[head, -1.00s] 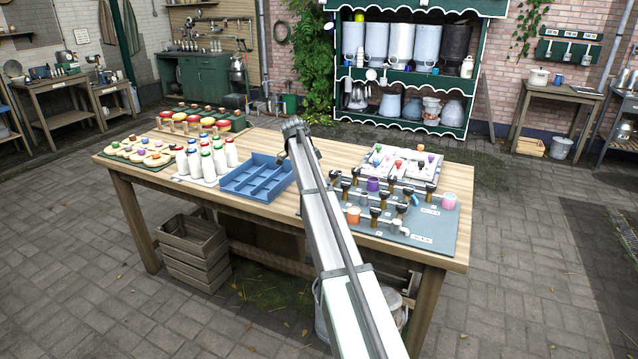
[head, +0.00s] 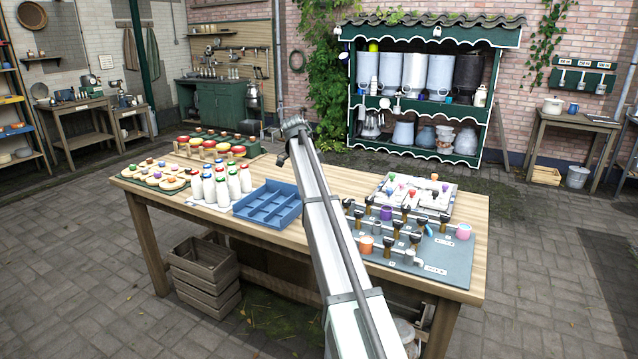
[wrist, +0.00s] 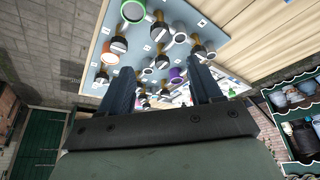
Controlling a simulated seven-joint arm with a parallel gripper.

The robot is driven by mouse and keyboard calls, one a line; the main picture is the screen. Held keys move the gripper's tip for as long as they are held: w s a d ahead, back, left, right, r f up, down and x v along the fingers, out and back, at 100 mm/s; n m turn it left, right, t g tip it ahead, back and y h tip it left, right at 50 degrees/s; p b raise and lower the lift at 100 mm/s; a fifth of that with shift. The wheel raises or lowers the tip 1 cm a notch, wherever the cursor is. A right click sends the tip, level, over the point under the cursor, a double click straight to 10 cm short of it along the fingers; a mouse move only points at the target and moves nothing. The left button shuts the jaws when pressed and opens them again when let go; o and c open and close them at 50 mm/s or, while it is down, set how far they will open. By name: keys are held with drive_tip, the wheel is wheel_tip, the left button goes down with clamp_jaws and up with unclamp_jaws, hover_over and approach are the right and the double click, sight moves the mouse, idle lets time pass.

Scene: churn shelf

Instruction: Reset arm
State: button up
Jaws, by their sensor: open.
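My gripper (wrist: 163,84) shows in the wrist view with its two dark fingers wide apart. I see nothing held between them. Beyond the fingers is the grey board (wrist: 188,58) with dark-topped taps and coloured rings or cups. The fingers cannot be made out in that view.
On the table stand the blue divided tray (head: 268,204), white bottles (head: 222,188), a board of round pieces (head: 165,175), red-topped jars (head: 210,148), a white tray (head: 417,193) and the grey board (head: 440,258). A green shelf (head: 425,90) stands behind. A wooden crate (head: 205,272) sits below.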

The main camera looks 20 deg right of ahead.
drive_tip(key=s+a+f+n+y, duration=0.1)
drive_tip(key=a+f+n, duration=0.2)
drive_tip(key=a+f, duration=0.55)
drive_tip(key=s+a+f+n+y, duration=0.1)
drive_tip(key=a+f+n+y, duration=0.15)
drive_tip(key=a+f, duration=0.6)
drive_tip(key=s+d+f+n, duration=0.1)
drive_tip(key=s+f, duration=0.4)
drive_tip(key=f, duration=0.4)
drive_tip(key=s+d+f+n+g, duration=0.1)
drive_tip(key=s+f+n, duration=0.1)
drive_tip(key=s+f, duration=0.45)
drive_tip(key=s+d+f+n, duration=0.1)
drive_tip(key=s+f, duration=0.3)
drive_tip(key=f, duration=0.6)
drive_tip(key=s+f+n+g, duration=0.1)
drive_tip(key=s+f+n, duration=0.1)
drive_tip(key=s+f, duration=0.8)
drive_tip(key=s+f+n+g, duration=0.2)
drive_tip(key=s+f, duration=0.2)
drive_tip(key=s, duration=1.1)
drive_tip(key=s+f+n+g, duration=0.15)
drive_tip(key=s+f, duration=0.45)
drive_tip(key=s, duration=0.7)
drive_tip(key=s+f+n+g, duration=0.1)
drive_tip(key=s+n, duration=0.2)
drive_tip(key=s, duration=1.1)
drive_tip(key=shift+a+f+y, duration=0.15)
drive_tip(key=shift+f+y, duration=0.05)
drive_tip(key=shift+y, duration=0.25)
